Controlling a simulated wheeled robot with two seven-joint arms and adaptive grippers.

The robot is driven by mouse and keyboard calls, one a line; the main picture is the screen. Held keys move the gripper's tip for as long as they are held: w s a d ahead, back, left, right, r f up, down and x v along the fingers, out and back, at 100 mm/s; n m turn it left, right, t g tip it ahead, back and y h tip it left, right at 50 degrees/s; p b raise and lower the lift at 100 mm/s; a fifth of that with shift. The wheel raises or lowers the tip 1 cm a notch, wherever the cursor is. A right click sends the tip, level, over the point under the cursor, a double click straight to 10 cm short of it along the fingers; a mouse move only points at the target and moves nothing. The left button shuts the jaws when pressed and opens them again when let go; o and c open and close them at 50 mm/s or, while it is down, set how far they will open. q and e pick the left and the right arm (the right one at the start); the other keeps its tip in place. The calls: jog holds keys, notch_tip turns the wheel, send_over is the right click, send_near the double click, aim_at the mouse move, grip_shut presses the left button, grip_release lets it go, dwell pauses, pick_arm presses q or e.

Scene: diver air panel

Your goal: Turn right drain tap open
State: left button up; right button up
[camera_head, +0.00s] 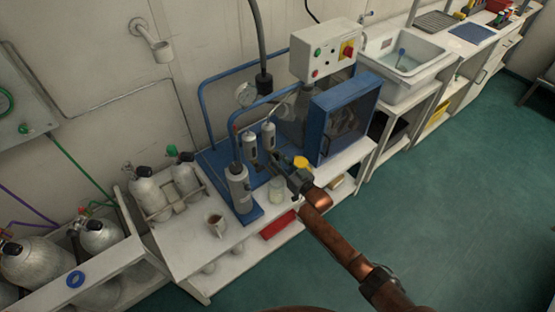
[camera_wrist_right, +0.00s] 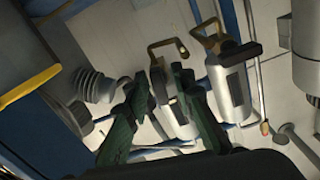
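Two slim silver cylinders stand side by side on the blue compressor base, the left one (camera_head: 250,146) and the right one (camera_head: 268,137). In the right wrist view, two silver cylinders (camera_wrist_right: 230,92) each carry a bent brass fitting; a dark lever (camera_wrist_right: 240,53) shows on one. I cannot tell for sure which fitting is the right drain tap, or its turn position. My right gripper (camera_head: 279,160) is beside the cylinders. Its green fingers (camera_wrist_right: 160,78) are apart, with one cylinder's brass fitting showing between or just beyond them; contact is unclear. My left gripper is not in view.
A larger grey cylinder (camera_head: 240,188) stands in front. A blue framed box (camera_head: 342,115) and white control box (camera_head: 327,50) stand close behind and right. The green floor at right is clear.

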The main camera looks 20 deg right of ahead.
jog(key=shift+r, duration=0.1)
jog(key=shift+s+d, duration=0.1)
jog(key=shift+d, duration=0.05)
jog(key=v, duration=1.1)
jog(key=shift+s, duration=0.4)
